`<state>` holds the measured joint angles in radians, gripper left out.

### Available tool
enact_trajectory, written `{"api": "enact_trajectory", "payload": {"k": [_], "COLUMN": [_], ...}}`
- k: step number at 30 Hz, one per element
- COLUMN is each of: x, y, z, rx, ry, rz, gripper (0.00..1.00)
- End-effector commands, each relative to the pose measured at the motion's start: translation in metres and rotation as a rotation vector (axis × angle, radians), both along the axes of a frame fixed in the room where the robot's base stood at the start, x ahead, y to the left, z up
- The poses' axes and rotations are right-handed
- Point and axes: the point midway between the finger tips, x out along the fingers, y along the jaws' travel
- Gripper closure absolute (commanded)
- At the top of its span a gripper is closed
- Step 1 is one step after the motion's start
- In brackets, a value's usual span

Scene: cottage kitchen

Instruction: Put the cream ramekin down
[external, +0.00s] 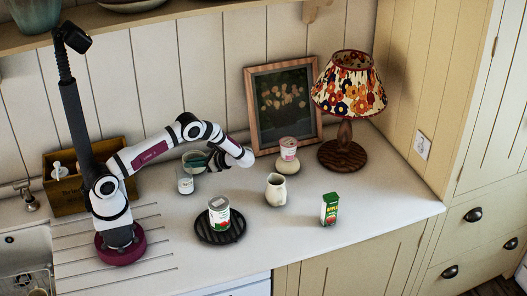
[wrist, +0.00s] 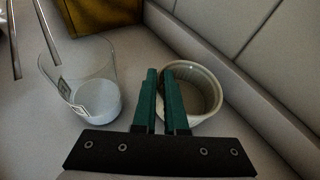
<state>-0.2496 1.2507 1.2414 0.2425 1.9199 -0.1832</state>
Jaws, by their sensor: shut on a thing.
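The cream ramekin (external: 191,157) is at the back of the counter, behind a clear glass, in the external view. It also shows in the wrist view (wrist: 207,92), upright with its open top towards me. My gripper (external: 208,161) has teal fingers, seen also in the wrist view (wrist: 163,72). They are shut on the ramekin's near left rim, one finger outside and one inside. The fingers hide part of that wall. I cannot tell whether its base touches the counter.
The clear glass (external: 185,184) with white contents stands close by. A can (external: 219,213) sits on a black trivet (external: 233,238). A cream jug (external: 276,189), green carton (external: 329,209), lamp (external: 343,153) and framed picture (external: 283,103) stand to the right. A wooden crate (external: 65,195) is left.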

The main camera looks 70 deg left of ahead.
Motion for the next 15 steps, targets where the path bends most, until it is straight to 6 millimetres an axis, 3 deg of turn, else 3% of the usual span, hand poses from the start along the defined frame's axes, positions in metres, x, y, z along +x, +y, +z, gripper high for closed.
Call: {"api": "enact_trajectory", "payload": {"k": [15], "x": [0.0002], "y": [0.0001], "z": [-0.0090], "rx": [0.000], "ry": [0.000], "rz": [0.000], "gripper": [1.00]}}
